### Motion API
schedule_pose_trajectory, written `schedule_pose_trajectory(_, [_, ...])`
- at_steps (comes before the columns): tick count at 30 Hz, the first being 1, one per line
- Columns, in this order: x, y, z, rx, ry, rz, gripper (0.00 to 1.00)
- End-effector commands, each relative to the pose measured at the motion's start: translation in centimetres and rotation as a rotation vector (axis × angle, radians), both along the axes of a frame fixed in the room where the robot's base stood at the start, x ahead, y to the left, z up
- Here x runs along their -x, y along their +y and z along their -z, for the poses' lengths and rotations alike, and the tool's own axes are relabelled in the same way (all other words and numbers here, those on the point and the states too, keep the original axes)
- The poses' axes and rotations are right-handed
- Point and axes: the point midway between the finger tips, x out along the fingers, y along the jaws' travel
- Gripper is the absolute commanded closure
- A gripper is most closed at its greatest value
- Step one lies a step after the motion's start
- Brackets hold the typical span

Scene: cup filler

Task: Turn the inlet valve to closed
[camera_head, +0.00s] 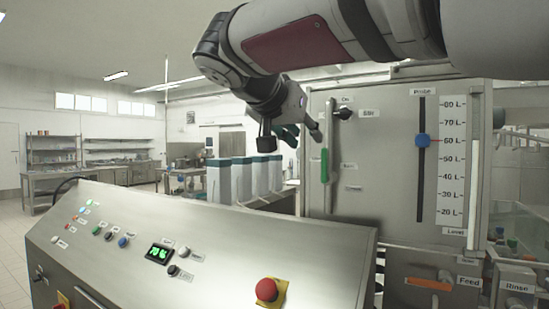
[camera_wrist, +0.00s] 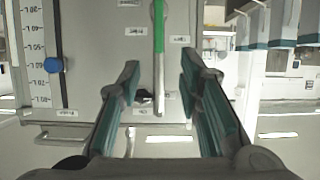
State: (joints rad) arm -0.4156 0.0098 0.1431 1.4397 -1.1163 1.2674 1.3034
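A green lever handle (camera_head: 324,165) stands upright on the steel cabinet front (camera_head: 385,180), with small labels beside it that I cannot read for certain. In the wrist view, which is upside down, the green handle (camera_wrist: 159,25) lies ahead between the fingers. I cannot read which control is labelled as the inlet valve. My gripper (camera_head: 300,134) is at the cabinet's left, near the handle's upper end. In the wrist view my gripper (camera_wrist: 160,64) is open, its teal-padded fingers wide apart with nothing between them. It appears clear of the handle.
A blue slider (camera_head: 423,141) is on the level scale to the right. An orange handle (camera_head: 428,285) is by the Feed label. The sloped control panel (camera_head: 200,250) with a red button (camera_head: 267,289) stands in front.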

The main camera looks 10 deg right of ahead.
Motion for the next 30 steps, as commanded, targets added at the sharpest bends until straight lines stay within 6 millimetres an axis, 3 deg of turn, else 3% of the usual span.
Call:
schedule_pose_trajectory(18, [-7.9,-6.1,4.1,0.001,0.005,0.004,0.68])
schedule_pose_trajectory(30, [-9.9,-7.4,5.2,0.001,0.003,0.000,0.68])
